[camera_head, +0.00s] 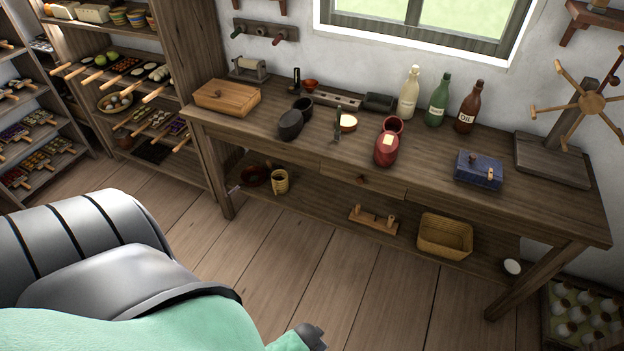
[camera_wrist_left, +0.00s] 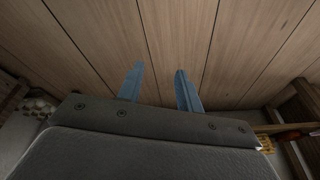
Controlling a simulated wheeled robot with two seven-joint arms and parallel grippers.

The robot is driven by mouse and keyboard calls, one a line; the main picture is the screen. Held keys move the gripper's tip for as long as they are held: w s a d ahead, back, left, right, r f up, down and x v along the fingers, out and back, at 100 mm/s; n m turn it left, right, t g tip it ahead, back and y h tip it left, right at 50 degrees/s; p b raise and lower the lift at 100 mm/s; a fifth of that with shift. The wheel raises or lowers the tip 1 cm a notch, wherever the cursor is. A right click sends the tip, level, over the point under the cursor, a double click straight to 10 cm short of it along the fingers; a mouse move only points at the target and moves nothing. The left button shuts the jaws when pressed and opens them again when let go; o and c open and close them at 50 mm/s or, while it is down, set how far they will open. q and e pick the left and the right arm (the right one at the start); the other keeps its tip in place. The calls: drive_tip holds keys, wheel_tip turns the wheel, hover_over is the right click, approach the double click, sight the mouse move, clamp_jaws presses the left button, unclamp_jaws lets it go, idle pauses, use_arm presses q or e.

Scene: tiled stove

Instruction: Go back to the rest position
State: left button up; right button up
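My left arm, silver and mint green, fills the lower left of the head view. A small grey piece of it shows at the bottom edge, and the fingers cannot be made out there. In the left wrist view my left gripper (camera_wrist_left: 160,70) has its two blue fingers apart with nothing between them. Wooden floor planks lie beyond the fingers. My right gripper is in neither view.
A long wooden workbench (camera_head: 285,145) stands ahead, with bottles, dark pots, a red jar (camera_head: 386,152) and a blue box (camera_head: 478,170) on top. Loaded shelves (camera_head: 180,60) stand at the left. The plank floor (camera_head: 290,260) before the bench is clear.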

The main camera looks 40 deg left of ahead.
use_arm(q)
drive_tip(key=s+d+f+g, duration=0.1)
drive_tip(key=s+d+f, duration=0.1)
drive_tip(key=s+d, duration=0.2)
drive_tip(key=s, duration=0.3)
drive_tip(key=shift+f+m+g+h, duration=0.3)
drive_tip(key=shift+f+m+g, duration=0.1)
